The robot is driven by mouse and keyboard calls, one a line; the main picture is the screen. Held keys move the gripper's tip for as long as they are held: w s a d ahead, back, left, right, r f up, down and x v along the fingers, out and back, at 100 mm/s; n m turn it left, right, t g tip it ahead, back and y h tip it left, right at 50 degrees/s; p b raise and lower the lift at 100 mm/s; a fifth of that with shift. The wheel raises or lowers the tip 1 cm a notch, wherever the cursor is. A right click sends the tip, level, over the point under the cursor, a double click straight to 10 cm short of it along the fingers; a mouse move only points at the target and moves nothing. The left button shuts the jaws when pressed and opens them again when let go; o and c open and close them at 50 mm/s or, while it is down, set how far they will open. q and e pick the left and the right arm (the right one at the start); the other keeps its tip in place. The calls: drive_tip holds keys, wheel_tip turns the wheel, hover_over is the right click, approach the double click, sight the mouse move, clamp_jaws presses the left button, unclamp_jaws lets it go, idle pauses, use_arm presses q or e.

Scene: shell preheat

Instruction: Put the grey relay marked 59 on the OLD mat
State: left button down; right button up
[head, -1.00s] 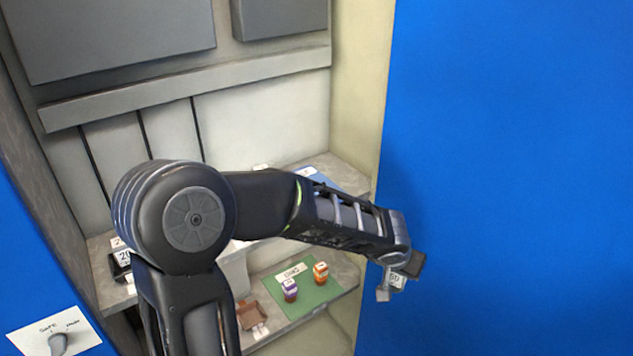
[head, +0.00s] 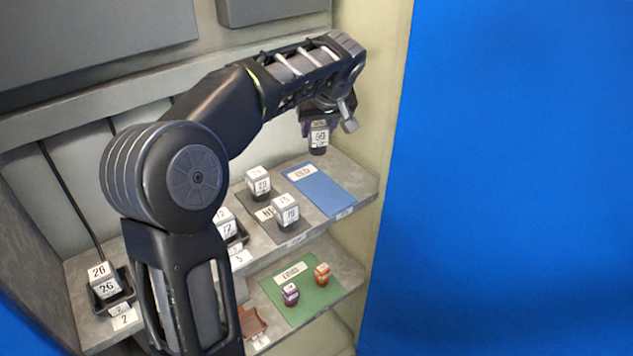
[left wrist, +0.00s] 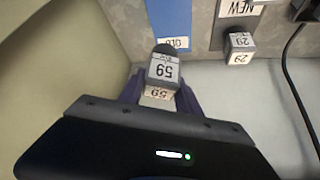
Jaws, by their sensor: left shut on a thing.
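The grey relay marked 59 (head: 319,139) is held in my left gripper (head: 322,118), above the upper shelf near its right end. In the left wrist view the relay (left wrist: 163,70) shows its 59 label upside down, between the fingers. The OLD mat (head: 322,190) is a blue strip on the upper shelf, bare in the head view. It lies below the held relay, and part of it also shows in the left wrist view (left wrist: 168,18). The relay is in the air, apart from the mat. My right gripper is not in view.
A dark mat marked NEW (head: 262,213) beside the blue one bears two relays, one at the back (head: 258,183) and one in front (head: 286,210). Relay 26 (head: 102,281) sits at far left. Below, a green mat (head: 305,300) bears two small coloured parts. A wall stands at right.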

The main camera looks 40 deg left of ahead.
sight(318, 151)
use_arm(q)
drive_tip(key=shift+f+p, duration=0.4)
drive_tip(key=shift+f, duration=2.75)
wheel_tip(318, 151, down, 3)
drive_tip(key=shift+f+p, duration=0.1)
drive_tip(key=shift+p, duration=0.25)
drive_tip(key=shift+f, duration=0.25)
